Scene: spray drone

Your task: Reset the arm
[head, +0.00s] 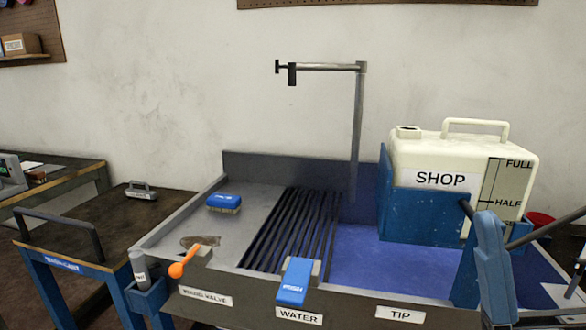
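My gripper does not show in the head view, so its fingers cannot be judged. A blue upright part (496,268) with grey rods stands at the lower right, in front of the tank. I cannot tell whether it belongs to the bench or to an arm. A cream tank (460,150) labelled SHOP, with FULL and HALF marks, sits upright in a blue cradle (420,215) on the right of the wash bench. A blue pedal labelled PUSH (294,282) is at the bench front above the WATER label.
The grey bench (270,166) has a slatted drain (290,230), a blue brush (224,202), an orange valve handle (184,262) and a spout on a post (358,130). A dark cart (110,215) stands left. A red container (540,220) is partly hidden behind the tank.

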